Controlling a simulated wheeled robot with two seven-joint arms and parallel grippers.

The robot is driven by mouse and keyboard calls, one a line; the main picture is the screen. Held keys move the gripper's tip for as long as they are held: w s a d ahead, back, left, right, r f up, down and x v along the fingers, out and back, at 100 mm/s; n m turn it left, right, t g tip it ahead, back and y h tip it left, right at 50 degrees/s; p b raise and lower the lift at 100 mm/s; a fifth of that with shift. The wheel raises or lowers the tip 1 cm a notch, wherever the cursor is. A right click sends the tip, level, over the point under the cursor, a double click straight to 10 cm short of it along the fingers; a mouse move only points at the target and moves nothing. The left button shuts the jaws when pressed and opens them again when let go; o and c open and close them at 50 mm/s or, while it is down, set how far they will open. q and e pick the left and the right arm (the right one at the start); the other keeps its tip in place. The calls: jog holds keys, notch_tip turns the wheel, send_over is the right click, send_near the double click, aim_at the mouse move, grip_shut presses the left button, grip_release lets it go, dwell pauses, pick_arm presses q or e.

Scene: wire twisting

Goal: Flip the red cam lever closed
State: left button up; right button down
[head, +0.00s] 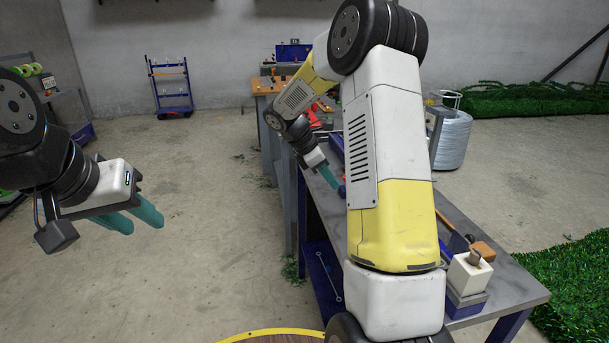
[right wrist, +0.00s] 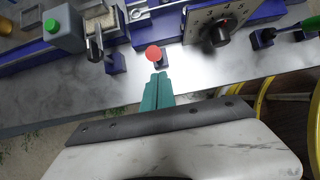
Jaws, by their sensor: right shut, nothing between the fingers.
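A round red knob (right wrist: 153,52) stands beside a small blue block at the bench's edge in the right wrist view. It looks like the end of the cam lever, but its arm and pivot are not clear. My right gripper (right wrist: 158,76) is shut and empty, with its teal fingertips just short of the knob; I cannot tell whether they touch. In the head view my right gripper (head: 334,182) is over the bench's left edge, and the knob cannot be made out there. My left gripper (head: 147,220) is open and empty over the floor, far from the bench.
The grey workbench (head: 497,273) runs along the right, partly hidden by my right arm. A black dial (right wrist: 218,36) with a red centre, a green-capped grey bottle (right wrist: 62,30) and a metal clamp (right wrist: 97,45) stand near the knob. Open floor lies left of the bench.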

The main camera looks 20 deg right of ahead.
jog(key=shift+d+r, duration=0.2)
jog(key=shift+d, duration=0.4)
jog(key=shift+d, duration=0.1)
jog(key=d+y, duration=0.1)
jog(key=d+r+y, duration=0.1)
jog(key=d+y, duration=0.1)
jog(key=d+r+y, duration=0.1)
jog(key=shift+s+d, duration=0.15)
jog(key=shift+d, duration=0.15)
jog(key=shift+s+d+y, duration=0.15)
jog(key=shift+d+y, duration=1.25)
jog(key=shift+d, duration=0.5)
